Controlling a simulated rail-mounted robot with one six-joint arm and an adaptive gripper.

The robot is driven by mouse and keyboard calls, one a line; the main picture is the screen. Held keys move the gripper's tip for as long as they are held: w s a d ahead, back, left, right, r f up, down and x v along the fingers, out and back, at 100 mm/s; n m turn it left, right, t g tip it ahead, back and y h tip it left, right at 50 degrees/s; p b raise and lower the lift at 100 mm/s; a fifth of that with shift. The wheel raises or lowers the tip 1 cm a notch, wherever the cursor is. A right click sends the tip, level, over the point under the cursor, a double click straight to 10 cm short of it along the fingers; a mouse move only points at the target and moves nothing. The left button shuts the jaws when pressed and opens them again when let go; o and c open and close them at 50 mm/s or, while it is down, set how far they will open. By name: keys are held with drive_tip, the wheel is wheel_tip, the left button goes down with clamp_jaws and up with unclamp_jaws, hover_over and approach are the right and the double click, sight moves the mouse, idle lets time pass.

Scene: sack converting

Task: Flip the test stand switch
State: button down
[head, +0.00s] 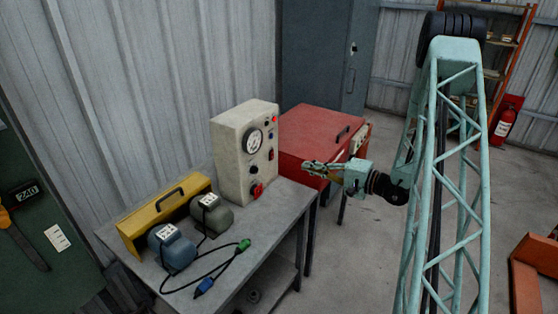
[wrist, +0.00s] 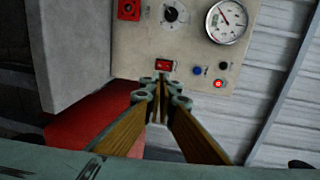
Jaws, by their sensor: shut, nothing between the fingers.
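The test stand is a cream box (head: 230,160) upright on the grey bench, with a round gauge (head: 254,141) on its front; its panel (wrist: 190,48) fills the upper wrist view. A red rocker switch (wrist: 165,64) in a dark frame sits on this panel, near its lower edge in the wrist view. Which way the rocker is tipped is too small to tell. My gripper (head: 306,166) is shut and empty, in front of the panel, with a gap in the head view. In the wrist view its fingertips (wrist: 160,88) appear just below the switch.
The panel also carries a lit red lamp (wrist: 218,84), a blue button (wrist: 196,70) and a dark dial (wrist: 170,14). The bench (head: 262,226) holds a yellow case (head: 150,226), two small units and a cable. A red cabinet (head: 308,134) stands beyond, right of the stand.

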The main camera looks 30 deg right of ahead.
sight(273, 158)
drive_tip(key=shift+w+a, duration=0.1)
drive_tip(key=shift+b+x, duration=0.5)
drive_tip(key=shift+x, duration=6.4)
drive_tip(key=shift+w+f+b, duration=0.1)
drive_tip(key=shift+f+b, duration=0.15)
drive_tip(key=shift+b, duration=0.45)
